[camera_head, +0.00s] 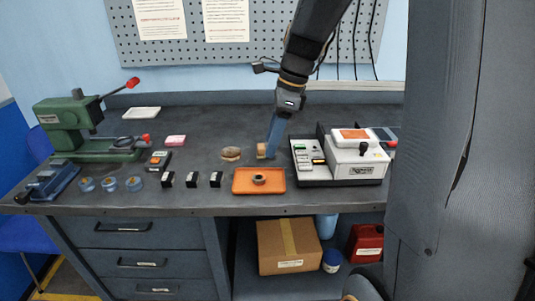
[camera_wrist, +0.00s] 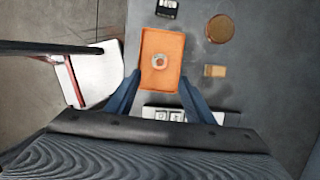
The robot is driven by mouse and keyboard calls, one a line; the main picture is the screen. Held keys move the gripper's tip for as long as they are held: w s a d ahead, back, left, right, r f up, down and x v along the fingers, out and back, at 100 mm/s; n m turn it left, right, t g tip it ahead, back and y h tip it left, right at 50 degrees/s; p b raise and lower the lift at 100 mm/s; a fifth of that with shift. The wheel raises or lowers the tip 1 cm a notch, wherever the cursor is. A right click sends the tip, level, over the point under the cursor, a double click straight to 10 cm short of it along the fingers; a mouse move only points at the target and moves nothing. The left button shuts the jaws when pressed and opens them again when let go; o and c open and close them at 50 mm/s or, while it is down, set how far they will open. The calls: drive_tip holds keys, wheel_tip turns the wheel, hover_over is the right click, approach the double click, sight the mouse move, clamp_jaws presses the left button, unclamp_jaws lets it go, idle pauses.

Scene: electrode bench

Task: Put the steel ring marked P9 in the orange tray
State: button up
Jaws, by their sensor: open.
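A grey steel ring (camera_head: 259,180) lies flat inside the orange tray (camera_head: 237,187) near the bench's front edge. The ring also shows in the wrist view (camera_wrist: 160,62), near the middle of the tray (camera_wrist: 173,40); its marking is too small to read. My gripper (camera_head: 270,153) is above the bench, behind the tray in the head view. In the wrist view my gripper (camera_wrist: 160,82) is open, its two blue fingers apart near the tray's lower end with nothing between them.
A white instrument (camera_head: 357,160) stands right of the tray. A round tan piece (camera_head: 231,153) and a small tan block (camera_wrist: 215,71) lie near my gripper. Several black blocks (camera_head: 191,180) stand left of the tray. A green press (camera_head: 75,130) is at the far left. The back middle is clear.

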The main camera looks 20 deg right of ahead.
drive_tip(key=s+f+n, duration=0.1)
drive_tip(key=s+n, duration=0.1)
drive_tip(key=n, duration=0.1)
drive_tip(key=s+a+f+n+h, duration=0.1)
drive_tip(key=s+f+n, duration=0.1)
drive_tip(key=s+n, duration=0.1)
drive_tip(key=s+a+f+n, duration=0.1)
drive_tip(key=s+f+n, duration=0.1)
drive_tip(key=s+n, duration=0.1)
drive_tip(key=shift+n+h, duration=0.3)
drive_tip(key=shift+n, duration=0.5)
drive_tip(key=s+a+f+n+h, duration=0.1)
drive_tip(key=s+f+n, duration=0.3)
drive_tip(key=s+n, duration=0.4)
drive_tip(key=shift+a+f+n, duration=0.2)
drive_tip(key=shift+f+n, duration=0.2)
drive_tip(key=shift+n, duration=1.4)
drive_tip(key=shift+c, duration=0.5)
